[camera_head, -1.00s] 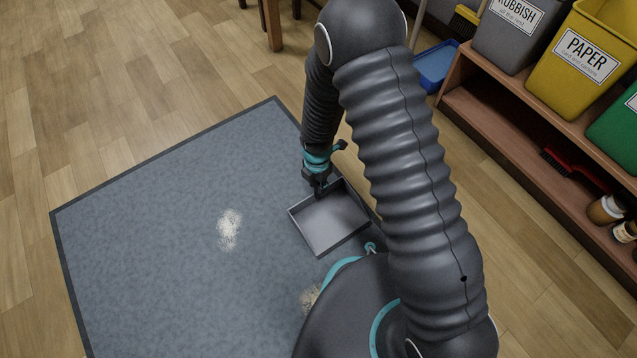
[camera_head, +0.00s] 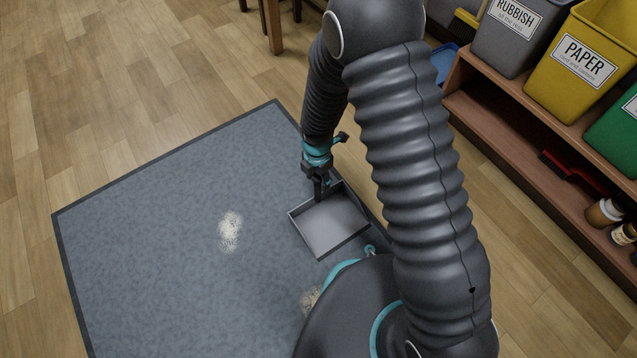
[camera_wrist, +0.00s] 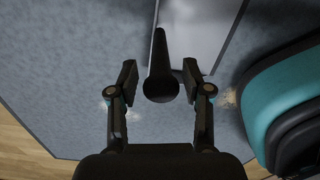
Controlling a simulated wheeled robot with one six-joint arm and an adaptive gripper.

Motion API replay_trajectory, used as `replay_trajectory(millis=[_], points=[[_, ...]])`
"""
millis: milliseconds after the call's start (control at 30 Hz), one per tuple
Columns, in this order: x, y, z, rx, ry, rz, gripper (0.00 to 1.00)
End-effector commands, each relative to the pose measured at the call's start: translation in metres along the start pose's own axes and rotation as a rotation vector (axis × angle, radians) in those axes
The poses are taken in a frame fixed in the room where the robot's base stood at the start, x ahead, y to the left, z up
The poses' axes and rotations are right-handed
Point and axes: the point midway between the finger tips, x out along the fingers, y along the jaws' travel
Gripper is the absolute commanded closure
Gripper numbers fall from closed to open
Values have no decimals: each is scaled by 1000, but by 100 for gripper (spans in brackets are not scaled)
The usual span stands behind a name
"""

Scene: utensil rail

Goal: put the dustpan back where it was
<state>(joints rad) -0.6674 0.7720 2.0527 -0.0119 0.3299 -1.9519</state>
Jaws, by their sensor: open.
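The grey dustpan (camera_head: 330,222) lies on the blue-grey mat, near the mat's right edge in the head view. Its grey pan (camera_wrist: 195,30) also shows at the top of the wrist view. Its dark handle (camera_wrist: 160,75) points toward my gripper and its end lies between the two fingers. My gripper (camera_wrist: 160,85) is open, with a visible gap on each side of the handle. In the head view my gripper (camera_head: 318,190) is at the pan's far edge, and my arm hides part of that area.
Two pale crumb piles lie on the mat (camera_head: 150,240), one in the open (camera_head: 229,230) and one beside my base (camera_head: 309,299). At right a wooden shelf (camera_head: 480,112) holds bins, a red brush (camera_head: 568,170) and jars. A blue object (camera_head: 444,65) stands beside the shelf.

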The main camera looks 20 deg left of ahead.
Motion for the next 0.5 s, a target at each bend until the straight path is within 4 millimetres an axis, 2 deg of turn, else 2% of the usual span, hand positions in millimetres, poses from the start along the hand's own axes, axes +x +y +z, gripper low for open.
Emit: replay_trajectory(millis=[33,200,333,500], points=[[-14,1,0,0,-2,4,51],[-45,0,0,0,-1,2,51],[-60,0,0,0,0,1,51],[-70,0,0,0,0,0,51]])
